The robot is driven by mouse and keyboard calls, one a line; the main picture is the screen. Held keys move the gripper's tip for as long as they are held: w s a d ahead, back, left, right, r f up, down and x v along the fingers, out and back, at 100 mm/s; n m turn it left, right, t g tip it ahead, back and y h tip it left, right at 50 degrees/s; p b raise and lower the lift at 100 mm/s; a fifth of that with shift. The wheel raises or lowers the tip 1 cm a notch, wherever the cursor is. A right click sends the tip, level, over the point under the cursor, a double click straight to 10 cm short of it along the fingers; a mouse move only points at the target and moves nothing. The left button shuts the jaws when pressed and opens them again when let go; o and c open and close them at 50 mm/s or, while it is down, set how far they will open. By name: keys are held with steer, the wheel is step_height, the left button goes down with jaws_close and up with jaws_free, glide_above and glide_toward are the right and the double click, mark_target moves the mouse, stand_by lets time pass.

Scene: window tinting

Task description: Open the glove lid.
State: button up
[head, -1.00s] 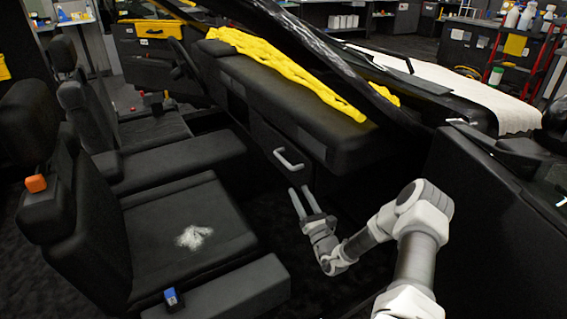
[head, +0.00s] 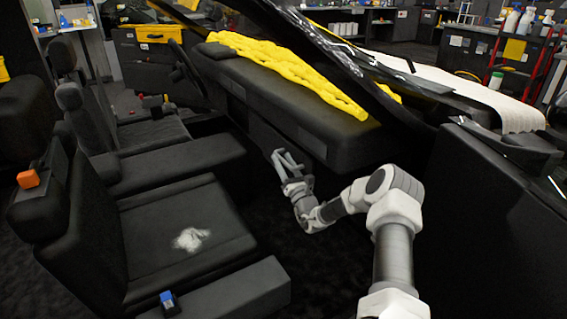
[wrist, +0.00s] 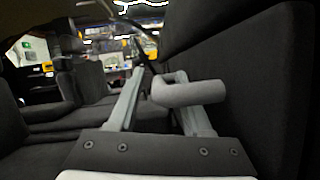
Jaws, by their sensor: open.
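The glove lid (head: 262,133) is a dark panel on the dashboard's front face and looks closed. Its light grey bar handle (wrist: 190,93) shows large in the wrist view, standing out from the dark panel on the right. My gripper (head: 281,160) is at the handle in the head view, its fingers overlapping it there. In the wrist view, my gripper (wrist: 160,100) has its two fingers apart, with the free end of the handle reaching between them. The right finger is partly hidden behind the handle. I cannot tell whether either finger touches it.
A seat (head: 175,225) with a white patch faces the dashboard (head: 310,105), leaving a dark footwell around my arm. A blue item (head: 169,300) is at the seat's near edge. A yellow cloth (head: 285,70) lies on the dashboard. A door panel (head: 480,230) stands at right.

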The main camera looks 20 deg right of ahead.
steer(key=shift+c, duration=0.2)
jaws_close()
steer(key=shift+f, duration=0.1)
stand_by(1.0)
